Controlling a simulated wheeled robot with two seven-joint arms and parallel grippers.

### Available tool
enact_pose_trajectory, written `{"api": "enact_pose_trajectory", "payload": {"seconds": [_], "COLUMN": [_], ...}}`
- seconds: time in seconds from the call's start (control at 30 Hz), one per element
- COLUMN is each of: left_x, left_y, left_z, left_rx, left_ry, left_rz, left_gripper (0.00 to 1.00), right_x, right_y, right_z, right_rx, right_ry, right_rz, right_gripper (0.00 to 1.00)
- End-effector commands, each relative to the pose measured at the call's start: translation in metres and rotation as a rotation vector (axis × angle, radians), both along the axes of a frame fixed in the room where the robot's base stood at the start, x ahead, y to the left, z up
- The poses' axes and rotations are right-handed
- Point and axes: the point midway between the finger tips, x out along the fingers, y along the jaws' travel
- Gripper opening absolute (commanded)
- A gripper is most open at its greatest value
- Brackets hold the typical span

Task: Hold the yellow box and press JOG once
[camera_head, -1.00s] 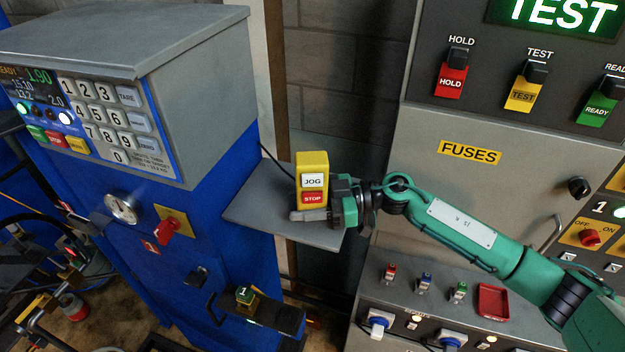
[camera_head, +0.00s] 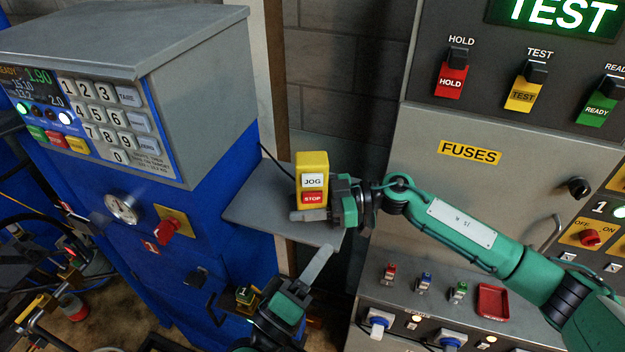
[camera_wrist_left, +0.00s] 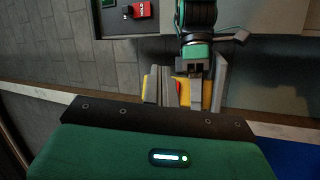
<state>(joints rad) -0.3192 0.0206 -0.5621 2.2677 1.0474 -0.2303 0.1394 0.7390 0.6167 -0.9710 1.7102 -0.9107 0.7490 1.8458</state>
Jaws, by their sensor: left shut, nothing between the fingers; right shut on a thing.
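The yellow box (camera_head: 312,160) stands upright on a grey shelf, with a white JOG button (camera_head: 312,181) above a red STOP button (camera_head: 312,198). My right gripper (camera_head: 318,214) is shut on the lower part of the box from the right. My left gripper (camera_head: 322,262) is shut and empty, below and in front of the shelf, apart from the box. In the left wrist view the yellow box (camera_wrist_left: 151,87) is partly hidden by the right gripper's fingers, and the JOG face cannot be made out.
The grey shelf (camera_head: 258,205) juts from the blue scales cabinet (camera_head: 215,235). A grey control panel (camera_head: 440,190) stands at right. A red key switch (camera_head: 168,228) sits on the cabinet front. A dark wall (camera_head: 335,110) lies behind the box.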

Motion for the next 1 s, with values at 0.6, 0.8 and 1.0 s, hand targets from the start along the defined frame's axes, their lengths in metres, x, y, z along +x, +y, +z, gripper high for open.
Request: {"api": "enact_pose_trajectory", "payload": {"seconds": [0.6,0.8,1.0], "left_x": [-0.008,0.002,0.028], "left_y": [0.014,0.014,0.014], "left_z": [0.053,0.053,0.054], "left_rx": [-0.057,-0.058,-0.059], "left_ry": [-0.1,-0.1,-0.102], "left_rz": [0.019,0.019,0.02], "left_gripper": [0.0,0.0,0.0], "right_x": [0.0,0.0,0.0], "right_y": [0.0,0.0,0.0], "right_z": [0.0,0.0,0.0], "right_rx": [0.0,0.0,0.001], "right_ry": [0.0,0.0,0.0], "right_rz": [0.0,0.0,0.0], "right_gripper": [0.29,0.29,0.29]}}
